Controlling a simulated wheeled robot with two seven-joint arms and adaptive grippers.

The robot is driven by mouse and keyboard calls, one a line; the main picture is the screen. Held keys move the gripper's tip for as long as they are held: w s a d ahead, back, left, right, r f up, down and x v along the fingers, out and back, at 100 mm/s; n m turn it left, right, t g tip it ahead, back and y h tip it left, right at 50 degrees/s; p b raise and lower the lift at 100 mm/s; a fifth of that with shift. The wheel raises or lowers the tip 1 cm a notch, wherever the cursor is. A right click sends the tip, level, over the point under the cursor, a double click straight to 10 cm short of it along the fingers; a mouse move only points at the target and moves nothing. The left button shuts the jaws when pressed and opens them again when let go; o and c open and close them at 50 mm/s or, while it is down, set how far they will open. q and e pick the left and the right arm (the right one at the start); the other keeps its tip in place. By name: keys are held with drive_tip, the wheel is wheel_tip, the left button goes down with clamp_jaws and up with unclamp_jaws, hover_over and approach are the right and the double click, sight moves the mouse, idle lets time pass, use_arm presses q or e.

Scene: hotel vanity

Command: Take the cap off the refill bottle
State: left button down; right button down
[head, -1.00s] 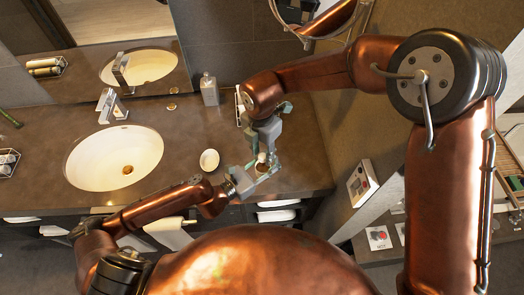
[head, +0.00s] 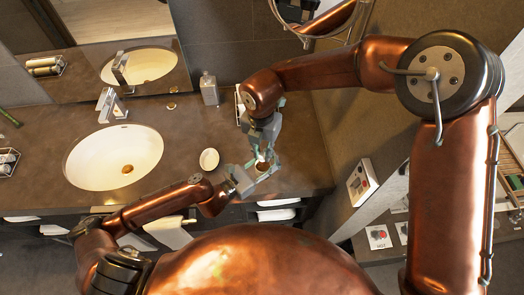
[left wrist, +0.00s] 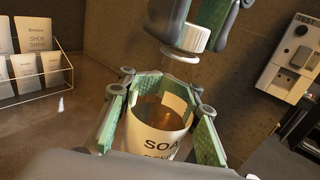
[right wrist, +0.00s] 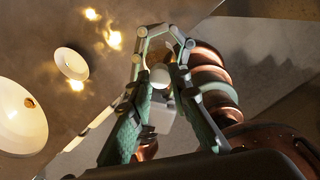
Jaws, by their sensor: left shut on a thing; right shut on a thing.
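The refill bottle (left wrist: 158,140), a short cylinder with amber contents and a white label reading "SOAP", is between the fingers of my left gripper (left wrist: 163,98), which is shut on it. In the head view the bottle (head: 262,167) is small and partly hidden by both grippers, above the counter's front right part. My right gripper (right wrist: 162,48) is shut on the white ribbed cap (left wrist: 186,39). The cap is above the bottle and shows a visible gap from it in the left wrist view. It also shows as a pale disc in the right wrist view (right wrist: 159,75).
A white round dish (head: 209,159) and the basin (head: 112,157) are left of the grippers. A grey bottle (head: 209,90) stands at the back. A wire rack with cards (left wrist: 28,62) and a wall panel (left wrist: 292,66) flank the grippers.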

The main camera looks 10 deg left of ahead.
drive_tip(key=c, duration=1.8)
unclamp_jaws()
drive_tip(key=shift+s+r, duration=0.1)
drive_tip(key=shift+r, duration=2.25)
drive_tip(key=shift+c, duration=0.4)
wheel_tip(320, 180, up, 3)
drive_tip(key=m, duration=0.2)
drive_tip(key=shift+a+f+m, duration=0.1)
drive_tip(key=shift+f+m, duration=0.1)
drive_tip(key=shift+m, duration=0.1)
drive_tip(key=shift+r+m, duration=0.25)
drive_tip(key=shift+m, duration=0.05)
drive_tip(key=shift+f, duration=3.9)
